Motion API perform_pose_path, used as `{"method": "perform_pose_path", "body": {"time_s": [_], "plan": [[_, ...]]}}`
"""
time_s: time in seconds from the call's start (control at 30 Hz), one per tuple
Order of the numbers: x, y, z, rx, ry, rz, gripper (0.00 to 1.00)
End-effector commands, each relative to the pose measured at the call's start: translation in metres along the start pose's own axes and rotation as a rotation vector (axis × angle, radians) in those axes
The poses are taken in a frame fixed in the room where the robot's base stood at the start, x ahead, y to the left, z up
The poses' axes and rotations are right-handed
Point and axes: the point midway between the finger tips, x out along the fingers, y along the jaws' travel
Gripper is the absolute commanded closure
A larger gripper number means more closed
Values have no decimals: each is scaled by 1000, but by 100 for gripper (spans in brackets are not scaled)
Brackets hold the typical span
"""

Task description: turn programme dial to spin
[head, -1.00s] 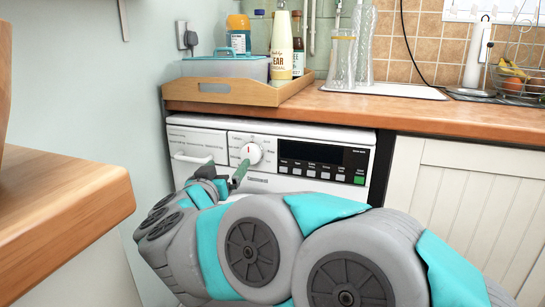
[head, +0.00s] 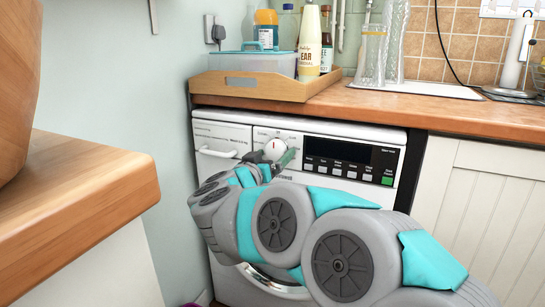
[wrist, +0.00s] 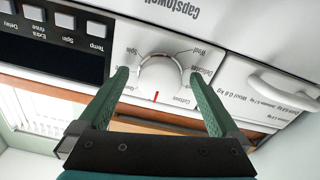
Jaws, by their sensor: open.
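The programme dial (head: 271,151) is a round white knob on the left half of the washing machine's control panel, partly covered by my gripper (head: 280,157) in the head view. In the wrist view, which shows the panel upside down, the dial (wrist: 161,82) has a red mark pointing towards the bottom of the picture, near the Cottons label. Small programme labels ring it, some too small to read surely. My gripper (wrist: 158,74) is open, with one green finger on each side of the dial. I cannot tell whether the fingers touch it.
The white washing machine (head: 321,131) stands under a wooden worktop (head: 430,113) holding a tray (head: 250,87) and bottles. Its detergent drawer (head: 217,141) is left of the dial; buttons and a dark display (head: 345,153) are right. A wooden counter (head: 75,195) juts in at left.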

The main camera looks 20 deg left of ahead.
Motion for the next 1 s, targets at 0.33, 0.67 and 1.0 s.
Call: {"method": "perform_pose_path", "body": {"time_s": [0.33, 0.67, 1.0], "plan": [[0, 0, 0, 0, 0, -2, 16], [0, -1, 0, 0, 0, -2, 53], [0, -1, 0, 0, 0, -3, 87]]}}
